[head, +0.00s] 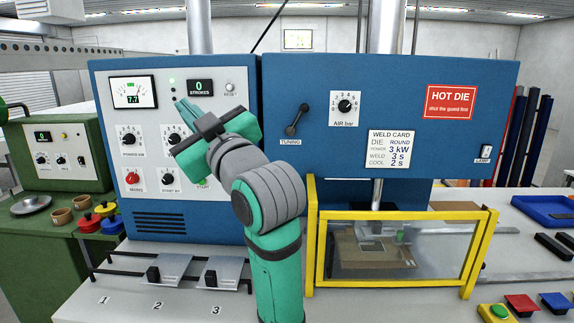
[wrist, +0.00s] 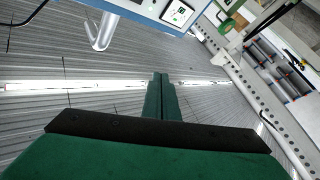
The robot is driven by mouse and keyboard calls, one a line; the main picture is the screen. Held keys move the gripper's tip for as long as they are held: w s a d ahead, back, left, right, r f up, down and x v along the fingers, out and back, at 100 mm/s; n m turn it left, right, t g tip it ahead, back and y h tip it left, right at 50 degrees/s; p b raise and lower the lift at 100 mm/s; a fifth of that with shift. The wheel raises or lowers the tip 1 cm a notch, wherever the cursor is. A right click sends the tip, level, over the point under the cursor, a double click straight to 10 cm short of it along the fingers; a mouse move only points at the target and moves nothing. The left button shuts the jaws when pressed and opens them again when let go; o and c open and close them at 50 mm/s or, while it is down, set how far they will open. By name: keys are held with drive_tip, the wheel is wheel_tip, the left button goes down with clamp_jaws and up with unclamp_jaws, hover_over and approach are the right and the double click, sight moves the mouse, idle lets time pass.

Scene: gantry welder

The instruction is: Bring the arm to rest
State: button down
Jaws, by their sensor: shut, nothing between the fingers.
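My arm (head: 270,200) rises from the bottom middle of the head view, bent up and to the left in front of the blue welder's left panel (head: 157,207). My gripper (head: 184,111) points up and to the left, just below the strokes display (head: 200,87). In the wrist view my gripper's two green fingers (wrist: 160,98) lie together, with nothing between them. The wrist camera looks up at the ceiling. The arm hides part of the panel's lower right, including part of the start button's label.
A yellow-framed guard (head: 312,250) with a clear window stands right of my arm. Coloured buttons (head: 522,305) sit at the lower right. A green bench (head: 45,240) with small cups stands at left.

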drive_tip(key=w+d+f+m+t+h, duration=0.1)
drive_tip(key=w+d+f+m+h, duration=0.15)
drive_tip(key=f, duration=0.85)
drive_tip(key=w+d+f+m+t+h, duration=0.1)
drive_tip(key=w+d+f+m+h, duration=0.2)
drive_tip(key=f, duration=0.8)
drive_tip(key=s+d+f+m+h, duration=0.2)
drive_tip(key=s+d+f+m, duration=0.15)
drive_tip(key=f, duration=0.95)
drive_tip(key=s+d+f+m+h, duration=0.2)
drive_tip(key=s+f, duration=0.2)
drive_tip(key=f, duration=0.9)
drive_tip(key=s+d+f+m+g+h, duration=0.1)
drive_tip(key=s+d+f+h, duration=0.1)
drive_tip(key=s+f, duration=0.65)
drive_tip(key=s+d+f+m+h, duration=0.2)
drive_tip(key=s+d+f, duration=0.1)
drive_tip(key=s+f, duration=0.5)
drive_tip(key=s+d+g, duration=0.1)
drive_tip(key=s+d, duration=0.1)
drive_tip(key=s, duration=2.2)
drive_tip(key=shift+s+f+n+g, duration=0.15)
drive_tip(key=shift+f+n+g, duration=0.15)
drive_tip(key=shift+f+g, duration=0.15)
drive_tip(key=shift+a+h, duration=0.1)
drive_tip(key=shift+h, duration=0.15)
